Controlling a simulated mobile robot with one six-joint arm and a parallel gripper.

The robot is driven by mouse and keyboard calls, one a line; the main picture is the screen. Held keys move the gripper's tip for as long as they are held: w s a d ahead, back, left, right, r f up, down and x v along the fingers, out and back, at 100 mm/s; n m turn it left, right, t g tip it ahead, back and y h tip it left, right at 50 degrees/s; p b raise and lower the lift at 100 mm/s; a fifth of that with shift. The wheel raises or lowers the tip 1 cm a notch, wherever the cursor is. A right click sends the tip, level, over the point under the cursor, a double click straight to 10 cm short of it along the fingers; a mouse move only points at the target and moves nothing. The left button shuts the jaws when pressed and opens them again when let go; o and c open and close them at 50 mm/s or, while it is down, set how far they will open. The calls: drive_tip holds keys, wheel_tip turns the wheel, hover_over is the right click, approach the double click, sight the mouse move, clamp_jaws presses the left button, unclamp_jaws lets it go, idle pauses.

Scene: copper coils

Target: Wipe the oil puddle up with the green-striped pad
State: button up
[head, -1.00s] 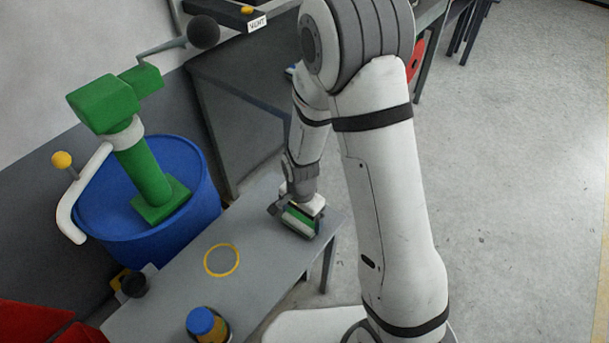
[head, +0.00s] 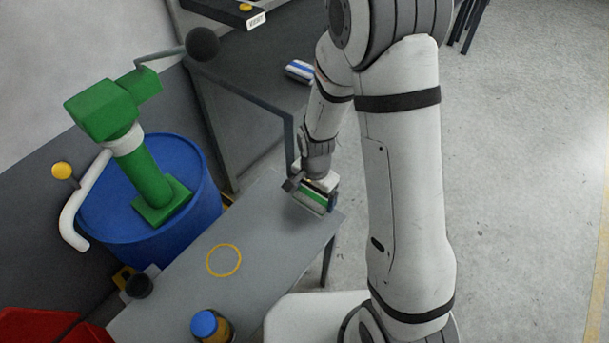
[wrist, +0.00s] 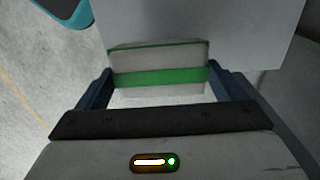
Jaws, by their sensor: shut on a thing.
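The green-striped pad (head: 313,197) is held in my gripper (head: 312,190) above the far right end of the grey bench in the head view. In the wrist view the pad (wrist: 158,77), pale with a green band, sits between the two fingers of my gripper (wrist: 160,90). The pad is tilted in the head view and seems clear of the bench top. I see no oil puddle in either view.
The grey bench (head: 262,225) bears a yellow ring mark (head: 223,260) and a blue-capped bottle (head: 210,326). A blue drum (head: 205,200) with a green pump (head: 150,175) stands left. A blue-striped pad (head: 300,71) lies on the dark table behind.

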drive_tip(key=shift+r+p, duration=1)
drive_tip(key=shift+r, duration=0.75)
